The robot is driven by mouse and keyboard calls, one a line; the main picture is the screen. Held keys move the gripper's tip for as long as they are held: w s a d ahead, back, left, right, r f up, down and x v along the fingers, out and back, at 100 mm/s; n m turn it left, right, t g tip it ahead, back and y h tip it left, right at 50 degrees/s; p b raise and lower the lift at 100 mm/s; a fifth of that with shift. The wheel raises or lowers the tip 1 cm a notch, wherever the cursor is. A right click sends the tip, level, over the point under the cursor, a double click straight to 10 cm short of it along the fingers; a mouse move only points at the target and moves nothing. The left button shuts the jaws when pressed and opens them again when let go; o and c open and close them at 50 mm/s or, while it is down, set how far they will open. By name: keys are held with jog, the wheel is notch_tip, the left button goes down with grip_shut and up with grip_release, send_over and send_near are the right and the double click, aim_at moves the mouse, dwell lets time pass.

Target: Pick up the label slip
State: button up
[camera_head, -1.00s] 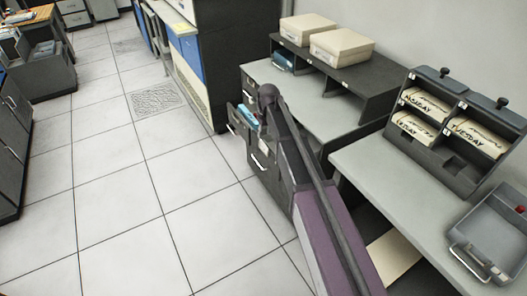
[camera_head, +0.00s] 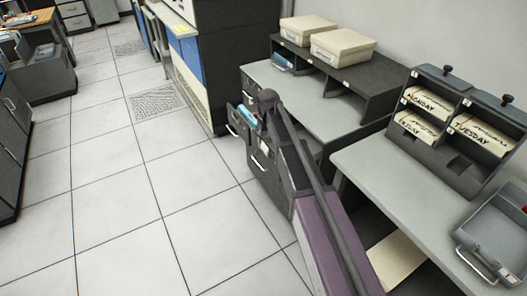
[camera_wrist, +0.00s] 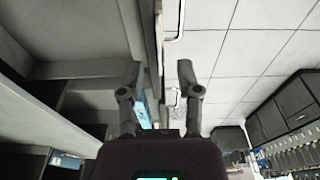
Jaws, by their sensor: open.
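My gripper (camera_wrist: 157,78) is open in the wrist view, its two dark fingers spread apart with nothing visibly held. Between and behind the fingers, the edge of the grey desk unit and a bit of blue and white show. In the head view my arm reaches away toward an open drawer (camera_head: 243,126) with blue items in it; the gripper itself is hard to make out there. I cannot identify the label slip with certainty. A small yellowish patch (camera_head: 182,29) lies on a pale ledge farther back, too small to tell what it is.
Two beige boxes (camera_head: 343,47) sit on a dark shelf unit (camera_head: 385,75) on the desk. A card rack (camera_head: 447,165) with day-labelled cards and a grey tray (camera_head: 497,236) stand at the right. The tiled floor (camera_head: 130,190) at left is clear.

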aim_at(264, 148)
jog(key=shift+w+a+f+b, duration=0.1)
jog(key=shift+f+b, duration=0.9)
jog(key=shift+f, duration=0.35)
grip_shut()
